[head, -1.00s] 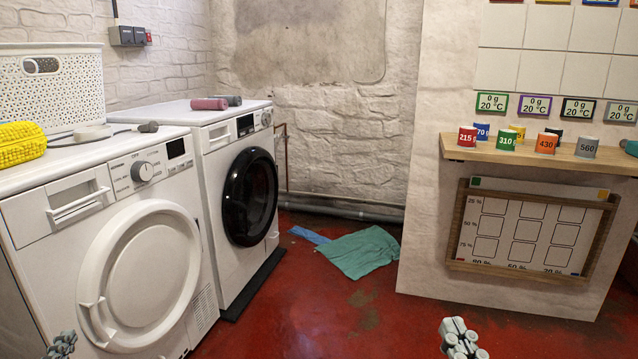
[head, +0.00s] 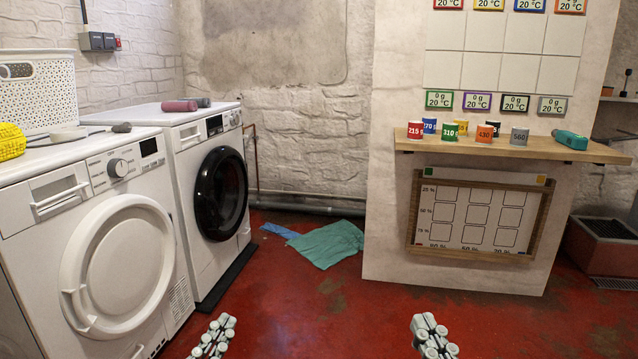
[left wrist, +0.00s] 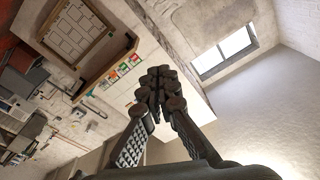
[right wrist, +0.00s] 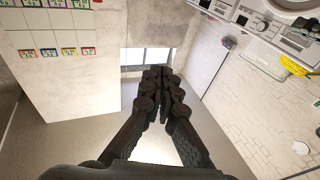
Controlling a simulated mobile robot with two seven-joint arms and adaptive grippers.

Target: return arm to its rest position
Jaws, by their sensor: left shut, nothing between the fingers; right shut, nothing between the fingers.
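My left gripper (head: 213,338) shows at the bottom of the head view, left of the middle, over the red floor. In the left wrist view its fingers (left wrist: 160,85) are shut with nothing between them. My right gripper (head: 432,336) shows at the bottom of the head view, right of the middle. In the right wrist view its fingers (right wrist: 160,84) are shut and empty. Both grippers are apart from the furniture. Most of both arms is out of the head view.
A white dryer (head: 125,255) and a washing machine (head: 218,195) stand at the left. A wooden shelf (head: 400,143) with several numbered cups is on the panel at right. A green cloth (head: 328,243) lies on the floor.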

